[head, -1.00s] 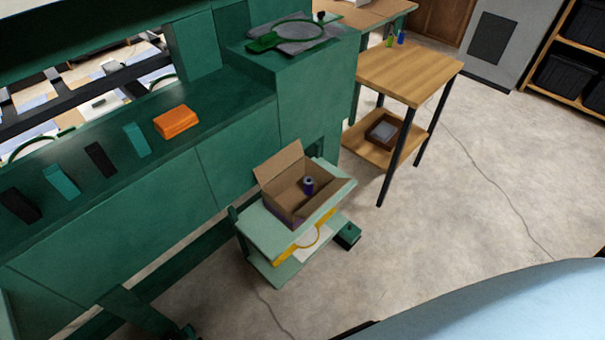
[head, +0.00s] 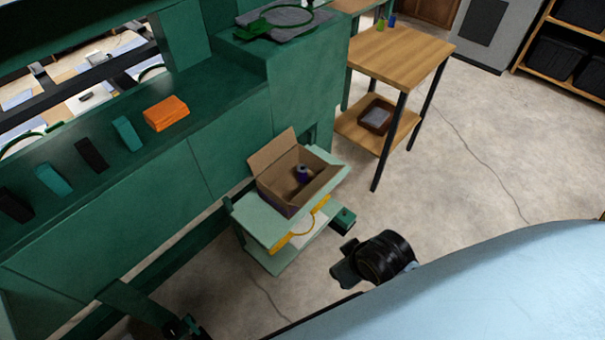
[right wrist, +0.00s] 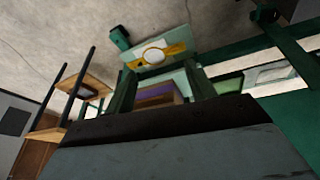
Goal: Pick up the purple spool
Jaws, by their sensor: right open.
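The purple spool (head: 303,174) stands inside an open cardboard box (head: 272,195) on the top of a pale green cart (head: 258,222) in the head view. It looks dark purple with a lighter top. My right gripper (head: 343,268) is in front of and to the right of the cart, well apart from the box. In the right wrist view its two fingers (right wrist: 160,78) are apart with nothing held. A purple strip of the box shows between them, and I cannot make out the spool there.
A green bench (head: 225,140) with an orange block (head: 166,113) runs behind the cart. A wooden table (head: 400,55) with a small tray (head: 376,117) stands to the right.

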